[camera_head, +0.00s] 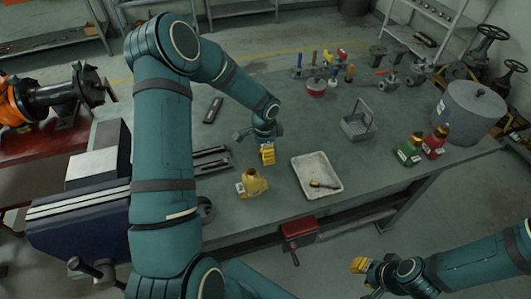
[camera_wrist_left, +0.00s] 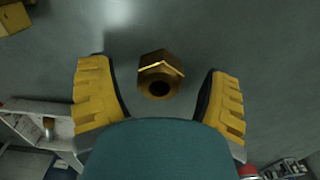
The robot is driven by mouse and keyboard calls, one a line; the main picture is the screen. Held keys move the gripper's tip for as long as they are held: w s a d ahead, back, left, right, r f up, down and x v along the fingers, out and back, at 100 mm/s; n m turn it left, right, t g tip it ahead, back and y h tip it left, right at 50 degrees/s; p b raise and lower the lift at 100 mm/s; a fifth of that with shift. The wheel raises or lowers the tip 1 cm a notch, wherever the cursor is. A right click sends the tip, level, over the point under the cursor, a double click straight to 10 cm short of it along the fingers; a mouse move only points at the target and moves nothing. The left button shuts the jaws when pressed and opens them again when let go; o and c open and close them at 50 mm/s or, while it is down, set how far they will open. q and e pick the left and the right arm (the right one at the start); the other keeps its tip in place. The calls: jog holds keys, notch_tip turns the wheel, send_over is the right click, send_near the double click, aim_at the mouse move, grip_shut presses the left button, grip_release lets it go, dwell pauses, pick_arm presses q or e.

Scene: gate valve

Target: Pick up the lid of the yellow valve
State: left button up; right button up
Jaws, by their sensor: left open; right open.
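The yellow valve (camera_head: 253,184) stands on the grey workbench, left of the white tray. In the left wrist view, a brass six-sided piece with a dark round hole (camera_wrist_left: 158,75), which looks like the valve's lid, lies between my left fingers with gaps on both sides. My left gripper (camera_head: 267,154) is open, pointing down over the bench just behind the valve; it also shows in the left wrist view (camera_wrist_left: 160,100). In the head view I cannot make out the lid. My right gripper (camera_head: 366,270) is open and empty, low at the right, in front of the bench.
The white tray (camera_head: 298,172) holds a screwdriver (camera_head: 324,185). A grey basket (camera_head: 359,124), green valve (camera_head: 410,150), red valve (camera_head: 435,142) and large metal pot (camera_head: 468,112) stand to the right.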

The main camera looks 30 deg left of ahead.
pick_arm(q)
jog(key=shift+f, duration=0.25)
jog(key=c, duration=1.3)
jog(key=shift+r, duration=0.1)
